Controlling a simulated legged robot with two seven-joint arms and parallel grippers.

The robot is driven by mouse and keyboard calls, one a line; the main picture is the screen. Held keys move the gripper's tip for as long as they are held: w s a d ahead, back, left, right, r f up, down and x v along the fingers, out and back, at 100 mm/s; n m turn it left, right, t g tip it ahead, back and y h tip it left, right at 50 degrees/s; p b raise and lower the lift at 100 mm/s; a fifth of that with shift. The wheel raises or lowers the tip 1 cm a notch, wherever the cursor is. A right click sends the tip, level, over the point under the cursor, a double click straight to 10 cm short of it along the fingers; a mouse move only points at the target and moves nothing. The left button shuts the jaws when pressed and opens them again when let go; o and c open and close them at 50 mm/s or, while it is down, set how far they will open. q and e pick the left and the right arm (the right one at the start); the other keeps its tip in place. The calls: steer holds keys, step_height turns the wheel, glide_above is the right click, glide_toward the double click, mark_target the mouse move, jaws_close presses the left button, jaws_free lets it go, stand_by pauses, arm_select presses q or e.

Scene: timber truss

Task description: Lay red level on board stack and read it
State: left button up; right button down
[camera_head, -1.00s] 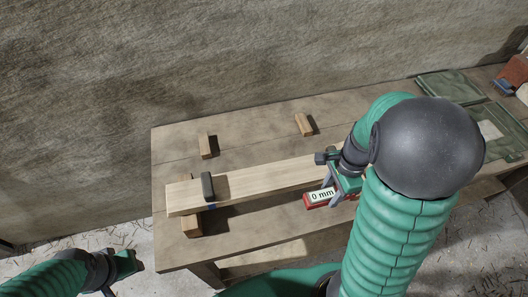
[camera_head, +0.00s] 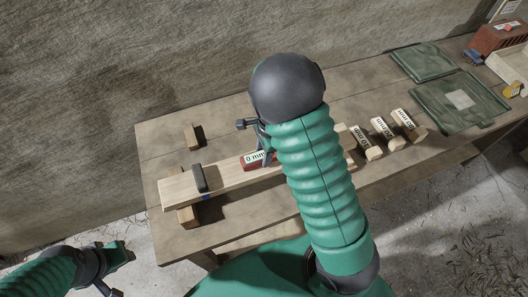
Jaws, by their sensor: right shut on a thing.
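The red level (camera_head: 247,165), with a white "0 mm" label, is at the long pale board (camera_head: 225,184), just left of my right forearm. My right gripper (camera_head: 265,150) is shut on the level; the arm hides part of both. I cannot tell whether the level rests on the board or hangs just above it. The board lies on a wooden block (camera_head: 187,217) at its left end, and its right part is hidden behind my arm. My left gripper (camera_head: 119,273) is at the lower left, open and empty, away from the bench.
Labelled wood blocks (camera_head: 382,132) stand right of my arm. Green cases (camera_head: 460,102) and a red-brown box (camera_head: 497,36) lie farther right on the workbench (camera_head: 160,150).

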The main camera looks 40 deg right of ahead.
steer(key=shift+a+f, duration=0.15)
steer(key=shift+a, duration=0.3)
steer(key=c, duration=1.1)
jaws_free()
steer(key=shift+w, duration=0.1)
steer(key=shift+o, duration=1.2)
steer(key=shift+d+f, duration=0.15)
steer(key=shift+d, duration=0.4)
step_height(320, 180, up, 12)
steer(key=s+a+f+n+t, duration=0.1)
steer(key=s+a+n, duration=0.3)
steer(key=n, duration=0.6)
steer(key=s+a+f+n+t+h, duration=0.1)
steer(key=s+a+n, duration=0.4)
steer(key=n, duration=0.5)
steer(key=shift+f+n, duration=0.3)
steer(key=shift+f, duration=0.35)
steer(key=shift+s+a, duration=0.1)
steer(key=shift+a, duration=0.05)
